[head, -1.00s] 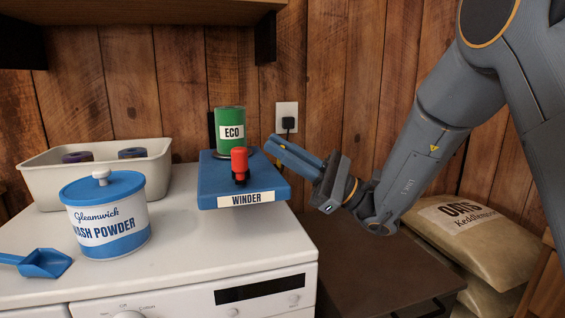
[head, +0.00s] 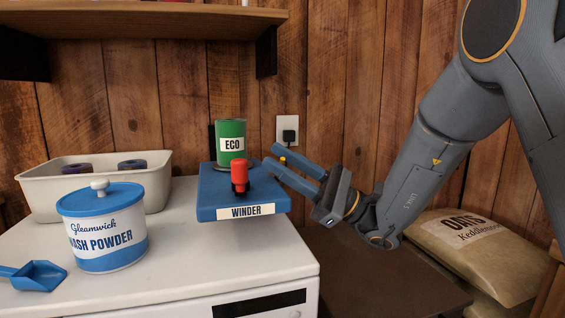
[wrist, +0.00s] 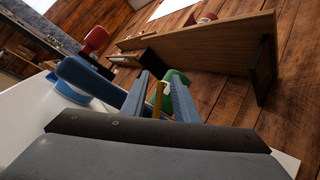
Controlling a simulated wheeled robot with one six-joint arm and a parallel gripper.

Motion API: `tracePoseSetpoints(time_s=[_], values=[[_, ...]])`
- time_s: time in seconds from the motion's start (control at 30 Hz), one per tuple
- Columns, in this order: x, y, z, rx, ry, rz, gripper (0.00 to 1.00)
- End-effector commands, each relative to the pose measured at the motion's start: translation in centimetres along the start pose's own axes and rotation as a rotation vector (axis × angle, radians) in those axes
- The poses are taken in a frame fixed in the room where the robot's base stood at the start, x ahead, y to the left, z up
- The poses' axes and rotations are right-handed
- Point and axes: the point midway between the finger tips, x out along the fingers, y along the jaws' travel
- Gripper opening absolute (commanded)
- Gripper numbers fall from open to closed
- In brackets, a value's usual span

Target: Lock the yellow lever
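The yellow lever shows as a small tip (head: 283,160) at the right side of the blue winder (head: 215,197) in the head view. In the wrist view it is a thin yellow bar (wrist: 158,98) between my two fingers. My gripper (head: 272,158) reaches in from the right, beside the winder's right edge. Its fingers (wrist: 160,88) stand apart, with gaps beside the lever. I cannot tell whether either finger touches it. The lever's base is hidden. A red-topped handle (head: 239,172) stands upright on the winder.
A green ECO can (head: 231,129) stands at the back of the winder. The wash powder tub (head: 104,238), blue scoop (head: 40,276) and cream bin (head: 45,200) are on the white machine top (head: 180,262). A wooden shelf (head: 150,22) hangs above. A socket (head: 289,129) is behind.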

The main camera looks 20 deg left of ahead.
Motion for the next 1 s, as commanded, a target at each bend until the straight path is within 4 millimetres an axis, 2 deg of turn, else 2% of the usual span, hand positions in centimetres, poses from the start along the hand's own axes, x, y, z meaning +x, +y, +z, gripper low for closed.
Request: tracePoseSetpoints(time_s=[0.17,0.33,1.0], values=[[-0.6,-0.1,-0.1,-0.001,0.000,-0.001,0.27],[-3.1,-0.1,-0.2,-0.002,0.002,-0.003,0.27],[-6.8,0.0,-0.3,-0.003,0.000,-0.001,0.27]])
